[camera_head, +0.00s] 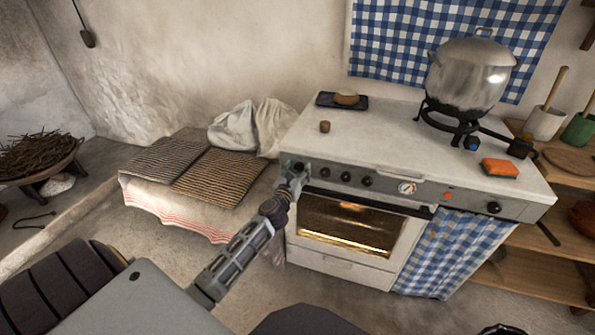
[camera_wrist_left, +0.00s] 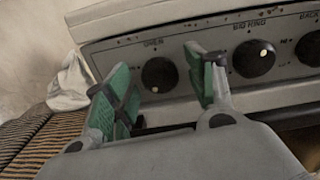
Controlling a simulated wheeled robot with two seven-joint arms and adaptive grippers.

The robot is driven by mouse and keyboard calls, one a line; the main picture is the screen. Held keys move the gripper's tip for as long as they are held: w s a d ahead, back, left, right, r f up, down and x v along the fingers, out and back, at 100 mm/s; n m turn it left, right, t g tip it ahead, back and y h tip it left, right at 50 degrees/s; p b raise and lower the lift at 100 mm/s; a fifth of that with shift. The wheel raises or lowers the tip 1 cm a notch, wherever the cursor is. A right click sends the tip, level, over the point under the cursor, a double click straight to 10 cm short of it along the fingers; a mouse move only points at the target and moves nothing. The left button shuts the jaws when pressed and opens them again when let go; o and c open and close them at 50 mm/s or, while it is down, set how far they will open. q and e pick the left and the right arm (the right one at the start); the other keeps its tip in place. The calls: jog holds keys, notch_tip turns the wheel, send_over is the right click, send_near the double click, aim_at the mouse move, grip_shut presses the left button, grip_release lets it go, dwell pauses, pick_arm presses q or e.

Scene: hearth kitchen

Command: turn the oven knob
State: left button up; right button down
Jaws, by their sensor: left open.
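The oven knob (camera_wrist_left: 159,75) is a round black knob with a pale dot, under the label OVEN on the stove's grey front panel. My left gripper (camera_wrist_left: 163,88) is open, with its green-padded fingers on either side of the knob in the wrist view. The knob shows between the fingers; I cannot tell whether they touch it. In the head view my left gripper (camera_head: 293,181) is at the left end of the panel and largely covers that knob. My right gripper is not clearly in view.
The big ring knob (camera_wrist_left: 254,58) sits close right of my right-hand finger. The white stove (camera_head: 385,125) carries a large pot (camera_head: 468,77) and an orange sponge (camera_head: 500,168). The oven door (camera_head: 350,226) lies below the panel. A low bench with striped mats (camera_head: 218,176) stands left.

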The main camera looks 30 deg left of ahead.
pick_arm(q)
jog(key=c, duration=1)
jog(key=shift+c, duration=0.2)
